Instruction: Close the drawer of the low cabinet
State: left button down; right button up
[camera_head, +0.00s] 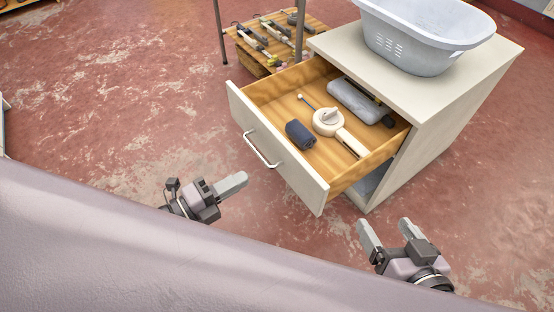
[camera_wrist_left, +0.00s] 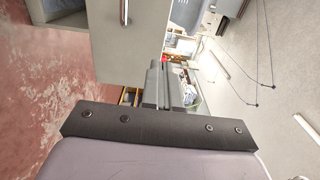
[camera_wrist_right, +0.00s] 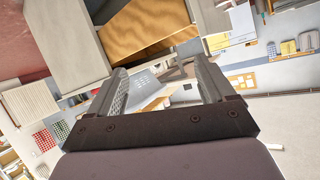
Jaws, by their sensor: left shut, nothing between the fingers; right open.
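The low cabinet (camera_head: 420,165) is pale with a light top, and its drawer (camera_head: 278,150) is pulled well out. The drawer front has a metal bar handle (camera_head: 262,149), which also shows in the left wrist view (camera_wrist_left: 124,12). Inside the wooden drawer lie a dark blue roll (camera_head: 300,134), a cream round-headed tool (camera_head: 328,122) and a grey wrapped bundle (camera_head: 354,100). My left gripper (camera_head: 244,178) is shut and empty, in front of the drawer front and apart from it. My right gripper (camera_head: 384,228) is open and empty, near the drawer front's right end and the cabinet's front.
Behind the drawer, a wooden shelf (camera_head: 262,40) with metal legs holds several tools. The red worn floor (camera_head: 130,100) left of the drawer is clear.

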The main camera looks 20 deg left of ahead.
aim_at(288, 153)
pick_arm(q)
jog(key=b+x, duration=0.2)
jog(key=x, duration=0.7)
jog(key=shift+w+d, duration=0.45)
jog(key=shift+w, duration=0.15)
pick_arm(e)
jog(key=shift+w+a+f+y, duration=0.1)
jog(key=shift+w+a+y, duration=0.05)
jog(key=shift+a+y, duration=0.3)
jog(key=shift+w+a+f+y, duration=0.1)
jog(key=shift+a+y, duration=0.25)
jog(key=shift+a, duration=0.15)
pick_arm(q)
jog(key=shift+d, duration=0.1)
